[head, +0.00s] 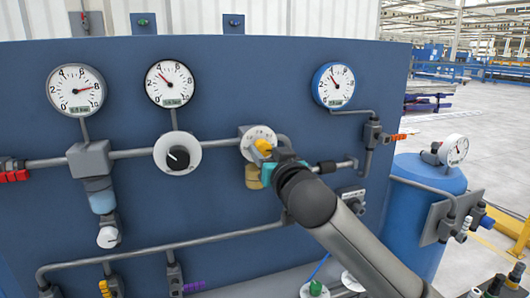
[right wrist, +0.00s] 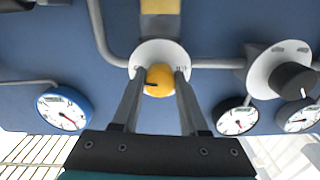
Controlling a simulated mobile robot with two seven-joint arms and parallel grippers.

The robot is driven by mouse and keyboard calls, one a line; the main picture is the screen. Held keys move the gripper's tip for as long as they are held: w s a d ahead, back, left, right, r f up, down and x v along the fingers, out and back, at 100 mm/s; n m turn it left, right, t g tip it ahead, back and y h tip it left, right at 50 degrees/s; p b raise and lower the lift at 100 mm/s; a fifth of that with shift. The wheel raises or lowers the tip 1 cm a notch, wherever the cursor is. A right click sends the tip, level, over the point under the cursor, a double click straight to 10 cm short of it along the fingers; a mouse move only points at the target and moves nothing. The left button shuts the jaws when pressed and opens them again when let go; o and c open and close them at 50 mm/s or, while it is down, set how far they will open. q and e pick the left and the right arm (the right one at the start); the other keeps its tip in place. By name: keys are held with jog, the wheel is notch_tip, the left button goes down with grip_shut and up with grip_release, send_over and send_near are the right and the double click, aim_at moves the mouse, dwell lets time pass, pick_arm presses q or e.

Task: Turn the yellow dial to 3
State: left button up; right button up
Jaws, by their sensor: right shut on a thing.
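The yellow dial (head: 263,146) sits on a round white plate (head: 251,132) on the blue panel, right of the black knob. My right gripper (head: 272,156) reaches it from the lower right and hides part of it. In the right wrist view, the yellow dial (right wrist: 158,82) lies between the two long fingers of my right gripper (right wrist: 159,76), which are shut on it. A dark pointer line shows on the dial's left side there. The plate's (right wrist: 165,48) markings are too small to read. My left gripper is not in view.
A black knob (head: 179,157) on a white plate is left of the dial. Gauges (head: 170,83) hang above, and a blue-rimmed gauge (head: 333,85) is at upper right. Grey pipes (head: 200,242) cross the panel. A blue tank (head: 420,205) stands at right.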

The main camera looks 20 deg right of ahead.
grip_shut()
jog(key=shift+r+n+p, duration=0.1)
jog(key=shift+n+p, duration=0.7)
jog(key=shift+p, duration=0.15)
jog(key=n+p, duration=0.3)
jog(key=shift+d+n+p, duration=0.1)
jog(key=shift+n+p, duration=1.65)
jog(key=shift+n, duration=0.75)
jog(key=o, duration=1.1)
grip_release()
